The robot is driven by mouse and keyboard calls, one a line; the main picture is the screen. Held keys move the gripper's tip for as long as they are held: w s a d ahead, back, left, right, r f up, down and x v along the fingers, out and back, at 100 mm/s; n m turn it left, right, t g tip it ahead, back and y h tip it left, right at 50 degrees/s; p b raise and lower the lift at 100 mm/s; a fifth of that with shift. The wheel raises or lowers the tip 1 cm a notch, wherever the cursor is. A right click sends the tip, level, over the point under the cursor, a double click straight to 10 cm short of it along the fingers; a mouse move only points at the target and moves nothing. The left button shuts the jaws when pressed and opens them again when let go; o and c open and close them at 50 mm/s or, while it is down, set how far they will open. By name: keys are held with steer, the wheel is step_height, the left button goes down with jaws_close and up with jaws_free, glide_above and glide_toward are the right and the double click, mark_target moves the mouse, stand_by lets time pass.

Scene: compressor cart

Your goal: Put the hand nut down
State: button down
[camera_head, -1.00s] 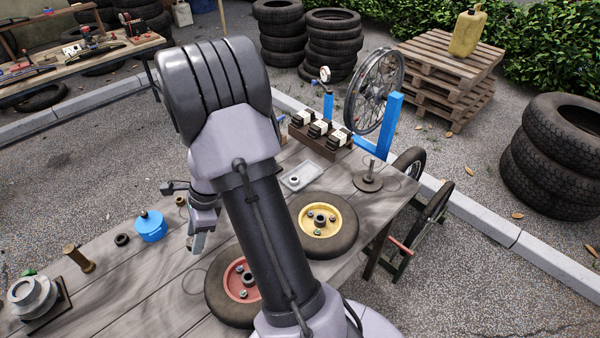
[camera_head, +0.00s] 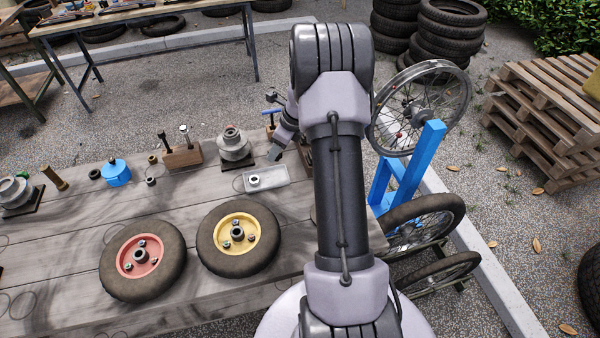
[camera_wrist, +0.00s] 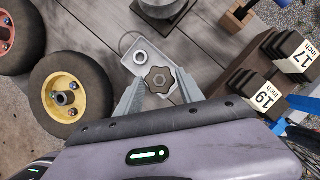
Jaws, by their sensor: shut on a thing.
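My gripper (camera_wrist: 158,76) is shut on the hand nut (camera_wrist: 160,81), a dark, lobed knob with a pale hex centre, seen between the two fingertips in the wrist view. In the head view my gripper (camera_head: 277,152) hangs beside the right end of a light grey tray (camera_head: 275,177), and the hand nut cannot be made out there. The tray (camera_wrist: 131,66) lies behind the hand nut in the wrist view, with a round metal nut (camera_wrist: 140,57) in it. I cannot tell how high the hand nut is above the tray.
A yellow-hubbed wheel (camera_head: 238,238) and a red-hubbed wheel (camera_head: 142,261) lie on the grey bench (camera_head: 60,255). A grey pulley-like part (camera_head: 235,146) stands behind the tray. Black blocks labelled 17 inch (camera_wrist: 292,53) and 19 inch (camera_wrist: 258,95) sit in a wooden rack at right.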

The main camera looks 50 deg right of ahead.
step_height(320, 180, down, 10)
steer(key=b, duration=0.4)
steer(key=shift+w+f, duration=0.15)
steer(key=c, duration=1)
jaws_free()
